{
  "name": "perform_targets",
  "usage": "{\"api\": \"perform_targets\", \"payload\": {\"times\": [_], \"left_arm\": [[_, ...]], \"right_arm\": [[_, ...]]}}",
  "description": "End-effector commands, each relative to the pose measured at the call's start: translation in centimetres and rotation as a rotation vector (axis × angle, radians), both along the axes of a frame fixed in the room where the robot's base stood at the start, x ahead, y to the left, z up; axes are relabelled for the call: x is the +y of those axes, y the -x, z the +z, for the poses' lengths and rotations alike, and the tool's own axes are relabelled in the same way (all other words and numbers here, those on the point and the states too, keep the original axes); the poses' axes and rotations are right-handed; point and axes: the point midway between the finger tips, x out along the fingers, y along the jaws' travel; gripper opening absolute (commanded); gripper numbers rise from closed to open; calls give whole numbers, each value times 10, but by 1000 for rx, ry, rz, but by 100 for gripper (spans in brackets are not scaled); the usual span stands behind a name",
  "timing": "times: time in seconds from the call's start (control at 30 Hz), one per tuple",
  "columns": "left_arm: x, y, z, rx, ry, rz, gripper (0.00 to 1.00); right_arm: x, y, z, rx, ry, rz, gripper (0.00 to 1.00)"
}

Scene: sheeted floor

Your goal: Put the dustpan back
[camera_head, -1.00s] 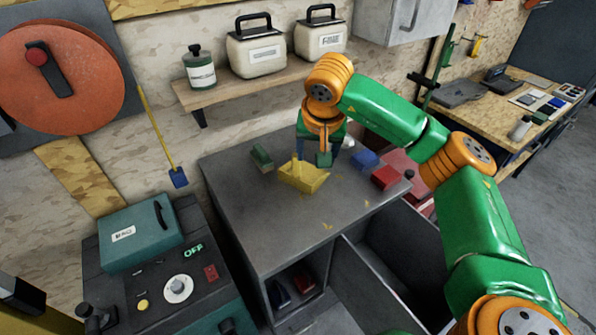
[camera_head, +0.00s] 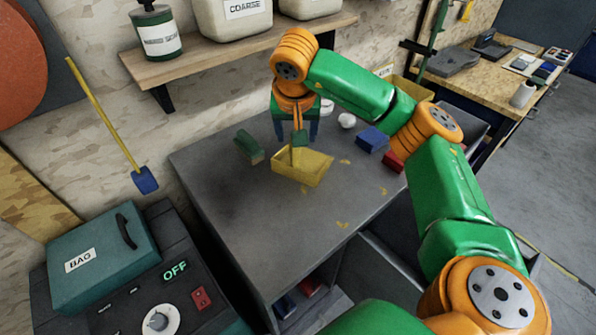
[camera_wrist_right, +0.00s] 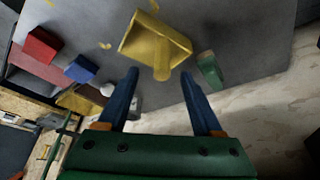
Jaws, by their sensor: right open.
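The yellow dustpan (camera_head: 302,172) sits on the grey cabinet top (camera_head: 225,200), its handle rising toward my right gripper. My right gripper (camera_head: 296,135) is open above and behind the pan, with its blue fingers apart. In the right wrist view, the dustpan (camera_wrist_right: 150,42) lies just beyond the fingertips, and the near end of its handle shows in the gap between them (camera_wrist_right: 160,74). I cannot tell whether the fingers touch the handle. My left gripper is not in view.
A green brush-like block (camera_head: 249,147) lies left of the dustpan. A blue block (camera_head: 371,140), a red block (camera_head: 393,161) and a white ball (camera_head: 347,120) lie to the right. Yellow scraps (camera_head: 342,224) are scattered on the top. A shelf (camera_head: 235,50) with containers overhangs behind.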

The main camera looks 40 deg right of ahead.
Motion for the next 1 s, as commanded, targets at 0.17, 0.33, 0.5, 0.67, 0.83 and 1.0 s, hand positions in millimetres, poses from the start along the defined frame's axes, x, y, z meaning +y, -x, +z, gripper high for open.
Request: {"api": "perform_targets", "payload": {"times": [0.17, 0.33, 0.5, 0.67, 0.83, 1.0], "left_arm": [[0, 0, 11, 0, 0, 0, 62], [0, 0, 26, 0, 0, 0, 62], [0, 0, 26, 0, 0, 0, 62], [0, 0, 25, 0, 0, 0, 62], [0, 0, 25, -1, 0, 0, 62], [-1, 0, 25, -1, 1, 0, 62]], "right_arm": [[-5, -7, -19, 5, 0, -2, 67], [-11, -18, -50, 6, 0, -2, 67], [-13, -23, -65, 1, 0, 1, 67], [-13, -23, -65, 0, 0, 1, 64], [-13, -23, -65, 0, 0, 1, 18], [-14, -23, -65, 0, 0, 0, 0]]}}
